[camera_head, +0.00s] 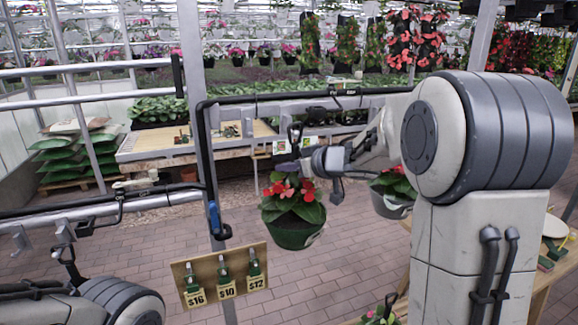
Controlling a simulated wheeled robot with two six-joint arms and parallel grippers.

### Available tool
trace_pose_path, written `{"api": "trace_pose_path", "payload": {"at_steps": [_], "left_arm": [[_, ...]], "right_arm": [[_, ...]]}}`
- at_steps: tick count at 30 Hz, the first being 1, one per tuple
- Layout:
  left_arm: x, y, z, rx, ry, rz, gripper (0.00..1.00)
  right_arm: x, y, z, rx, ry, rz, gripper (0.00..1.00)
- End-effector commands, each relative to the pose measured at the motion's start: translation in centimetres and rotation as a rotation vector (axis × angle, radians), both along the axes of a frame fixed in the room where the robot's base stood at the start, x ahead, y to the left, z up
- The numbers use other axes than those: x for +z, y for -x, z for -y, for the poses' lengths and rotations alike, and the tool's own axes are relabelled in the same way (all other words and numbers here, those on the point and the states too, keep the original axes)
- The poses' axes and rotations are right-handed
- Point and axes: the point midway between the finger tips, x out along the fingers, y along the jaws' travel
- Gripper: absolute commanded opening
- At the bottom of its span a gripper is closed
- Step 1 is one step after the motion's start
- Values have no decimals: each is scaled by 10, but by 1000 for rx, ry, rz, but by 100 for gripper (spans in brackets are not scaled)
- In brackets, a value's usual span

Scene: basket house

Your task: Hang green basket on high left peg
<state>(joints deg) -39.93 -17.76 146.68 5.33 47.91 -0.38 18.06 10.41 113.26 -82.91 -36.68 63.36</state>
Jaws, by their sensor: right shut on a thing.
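The green basket (292,232), planted with red flowers and leaves, hangs upright in mid-air near the picture's middle. My right gripper (293,162) comes in from the right above it and is shut on its dark hanger (295,134). The fingers partly hide where they meet the hanger. The basket is clear of the rails at left. A lower grey rail (150,202) at left carries small hooks (22,239). An upper rail (90,67) crosses at upper left. I cannot tell which part is the high left peg.
A dark upright post (208,160) stands left of the basket, with a blue clip (214,218). A price board (220,276) hangs below left. A grey basket (397,206) with red flowers is partly behind my right arm. Bare brick floor lies beneath.

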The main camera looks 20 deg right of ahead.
Motion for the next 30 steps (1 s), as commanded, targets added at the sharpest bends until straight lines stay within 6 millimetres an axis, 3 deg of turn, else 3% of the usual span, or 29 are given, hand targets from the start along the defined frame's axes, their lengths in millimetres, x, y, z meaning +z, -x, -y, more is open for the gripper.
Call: {"api": "trace_pose_path", "payload": {"at_steps": [30], "left_arm": [[17, 0, 0, 0, 0, 0, 50]], "right_arm": [[4, -23, -1, 0, -1, 7, 0]]}}
